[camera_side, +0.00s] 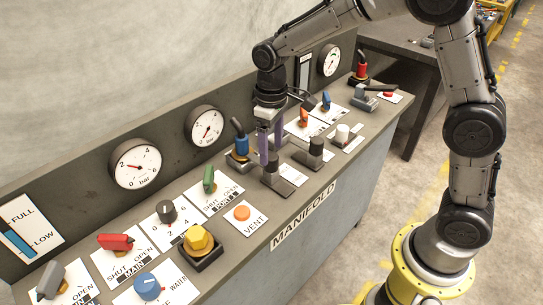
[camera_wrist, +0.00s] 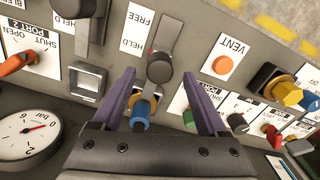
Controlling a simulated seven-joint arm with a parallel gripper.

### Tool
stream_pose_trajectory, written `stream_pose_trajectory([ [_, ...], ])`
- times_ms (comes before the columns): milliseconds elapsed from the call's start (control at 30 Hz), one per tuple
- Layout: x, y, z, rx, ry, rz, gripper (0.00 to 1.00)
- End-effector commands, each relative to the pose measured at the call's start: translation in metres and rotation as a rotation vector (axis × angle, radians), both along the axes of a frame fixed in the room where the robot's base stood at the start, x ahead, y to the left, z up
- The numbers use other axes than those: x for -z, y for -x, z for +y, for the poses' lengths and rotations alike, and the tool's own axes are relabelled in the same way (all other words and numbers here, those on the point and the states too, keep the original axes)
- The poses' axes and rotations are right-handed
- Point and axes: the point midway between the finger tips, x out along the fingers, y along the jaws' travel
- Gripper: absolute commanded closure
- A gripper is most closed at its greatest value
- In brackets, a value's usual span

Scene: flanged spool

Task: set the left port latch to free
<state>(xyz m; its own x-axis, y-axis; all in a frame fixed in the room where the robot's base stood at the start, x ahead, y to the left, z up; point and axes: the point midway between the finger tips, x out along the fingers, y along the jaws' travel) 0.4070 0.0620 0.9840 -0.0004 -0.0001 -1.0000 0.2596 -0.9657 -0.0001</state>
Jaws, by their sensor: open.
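The left port latch (camera_side: 271,174) is a dark grey lever with a rounded knob on a pale plate. In the wrist view the latch knob (camera_wrist: 160,68) lies at the HELD end of its label (camera_wrist: 138,30), with the lever reaching toward the FREE end. My gripper (camera_side: 270,151) is open, its purple fingers pointing down at the latch. In the wrist view my gripper (camera_wrist: 160,78) has one finger on each side of the knob, with gaps visible. I cannot tell whether the fingertips reach knob height.
A second, similar latch (camera_side: 315,152) stands to the right. A blue plug (camera_side: 240,143) in a yellow collar stands behind the left latch, and in the wrist view the plug (camera_wrist: 140,112) shows between my fingers. The orange VENT button (camera_side: 242,213) is nearby at the front left.

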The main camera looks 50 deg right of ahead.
Motion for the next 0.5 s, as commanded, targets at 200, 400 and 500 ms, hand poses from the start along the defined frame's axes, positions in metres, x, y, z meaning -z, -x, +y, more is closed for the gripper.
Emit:
stream_pose_trajectory([
  [200, 0.028, 0.0, 0.0, 0.0, 0.001, 0.002, 0.24],
  [400, 0.036, 0.0, 0.0, 0.0, 0.0, 0.001, 0.24],
  [500, 0.036, 0.0, 0.0, 0.0, 0.0, 0.0, 0.24],
])
